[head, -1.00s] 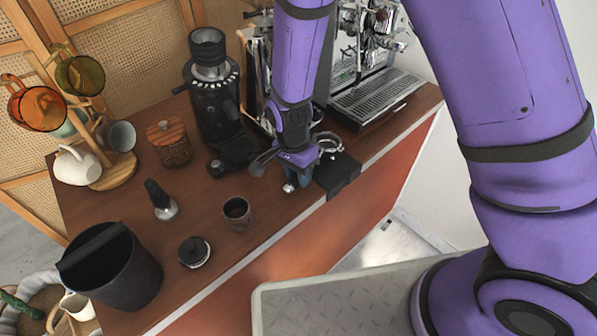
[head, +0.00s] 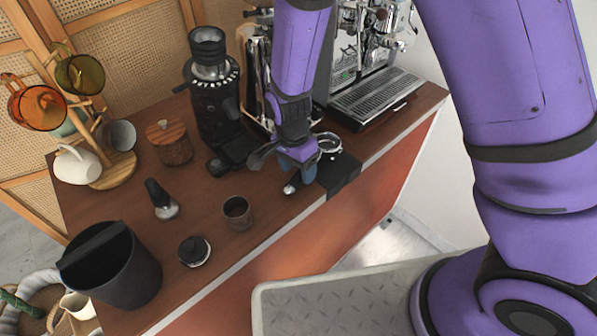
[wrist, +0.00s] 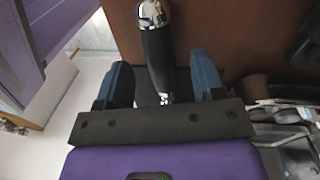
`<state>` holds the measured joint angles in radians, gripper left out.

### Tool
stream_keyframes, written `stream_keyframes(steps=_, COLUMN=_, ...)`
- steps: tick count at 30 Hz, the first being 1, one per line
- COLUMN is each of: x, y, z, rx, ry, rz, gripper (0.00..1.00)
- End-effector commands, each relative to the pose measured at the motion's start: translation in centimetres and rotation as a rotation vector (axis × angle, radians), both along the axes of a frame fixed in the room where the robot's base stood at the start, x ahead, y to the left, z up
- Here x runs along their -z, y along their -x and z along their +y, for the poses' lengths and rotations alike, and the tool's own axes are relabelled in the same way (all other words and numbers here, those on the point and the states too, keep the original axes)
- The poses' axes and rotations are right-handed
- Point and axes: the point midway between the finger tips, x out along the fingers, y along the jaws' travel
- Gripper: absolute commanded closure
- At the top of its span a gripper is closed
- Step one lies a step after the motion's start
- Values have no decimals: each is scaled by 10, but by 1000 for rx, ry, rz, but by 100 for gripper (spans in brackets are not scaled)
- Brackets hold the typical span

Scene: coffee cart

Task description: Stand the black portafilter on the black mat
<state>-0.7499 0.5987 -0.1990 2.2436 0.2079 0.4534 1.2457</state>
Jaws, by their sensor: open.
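The black portafilter is partly hidden by my gripper. Its round metal basket (head: 328,143) shows behind the gripper, at the black mat (head: 343,176), opening upward. Its chrome handle tip (head: 290,188) shows on the left, beyond the mat. In the wrist view the black handle (wrist: 158,55) runs between my gripper's fingers (wrist: 165,85), its chrome end toward the top. My gripper (head: 298,168) is open, low over the handle, with a gap visible on each side. The basket is hidden in the wrist view. I cannot tell exactly how the basket meets the mat.
The espresso machine (head: 375,100) stands behind right and the grinder (head: 215,110) behind left. A cup (head: 238,213), a tamper (head: 161,200) and a small round black-topped item (head: 194,251) stand left of the gripper. A black bin (head: 112,268) is at the near left. The cart's front edge is close.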

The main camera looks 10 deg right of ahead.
Motion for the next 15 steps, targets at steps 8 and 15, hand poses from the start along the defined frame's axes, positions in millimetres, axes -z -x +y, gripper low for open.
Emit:
stream_keyframes(steps=8, x=-53, y=-6, z=6, rx=-1, ry=-3, rz=-4, gripper=38)
stream_keyframes(steps=15, x=-83, y=-9, z=8, rx=0, ry=-1, rz=-3, gripper=38)
